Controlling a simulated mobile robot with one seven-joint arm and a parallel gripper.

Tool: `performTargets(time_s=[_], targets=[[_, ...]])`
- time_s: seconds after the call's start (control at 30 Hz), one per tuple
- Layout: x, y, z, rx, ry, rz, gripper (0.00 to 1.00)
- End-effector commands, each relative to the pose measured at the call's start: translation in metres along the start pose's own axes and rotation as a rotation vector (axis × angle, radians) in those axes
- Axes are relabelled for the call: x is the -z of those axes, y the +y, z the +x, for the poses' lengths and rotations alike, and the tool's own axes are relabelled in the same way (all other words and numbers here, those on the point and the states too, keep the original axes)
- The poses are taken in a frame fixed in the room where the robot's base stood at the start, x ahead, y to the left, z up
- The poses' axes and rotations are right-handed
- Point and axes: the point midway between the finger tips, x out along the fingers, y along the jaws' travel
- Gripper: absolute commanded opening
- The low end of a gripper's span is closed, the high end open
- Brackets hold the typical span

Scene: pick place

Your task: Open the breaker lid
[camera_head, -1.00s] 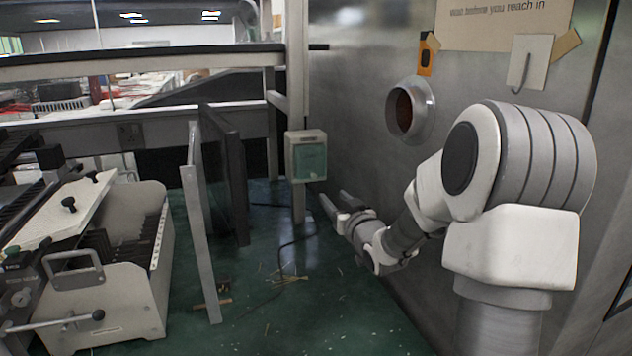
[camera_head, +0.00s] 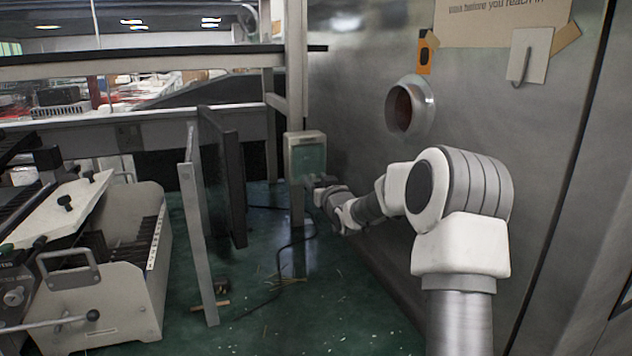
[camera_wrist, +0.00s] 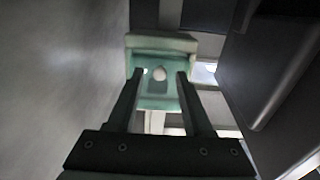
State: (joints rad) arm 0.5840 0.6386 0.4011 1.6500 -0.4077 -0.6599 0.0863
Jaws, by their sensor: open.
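The breaker box (camera_head: 304,138) is a small pale box with a translucent green lid (camera_head: 308,156), fixed to an upright post. In the wrist view, the box (camera_wrist: 160,42) is upper centre, with its green front (camera_wrist: 163,100) facing me. A small whitish round part shows in that front. My gripper (camera_wrist: 162,74) is open, and its two fingers appear over the lid's left and right sides. In the head view, my gripper (camera_head: 313,183) is at the lower part of the box. I cannot tell whether the fingers touch the lid.
A metal wall with a round port (camera_head: 409,107) stands close on the right. Left of the post are a dark panel (camera_head: 224,180) and a metal upright (camera_head: 199,235). A white machine (camera_head: 130,290) stands at the left. Cables and debris lie on the green floor.

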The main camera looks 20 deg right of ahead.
Motion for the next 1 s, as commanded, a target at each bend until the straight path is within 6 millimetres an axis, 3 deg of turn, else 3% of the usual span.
performTargets(time_s=[0.23,0.5,1.0], targets=[[0.0000,0.0001,0.0003,0.000,0.000,0.000,0.49],[0.0000,0.0002,0.0001,0.000,0.000,0.000,0.00],[-0.0001,0.0002,0.0000,0.000,0.000,0.000,0.00]])
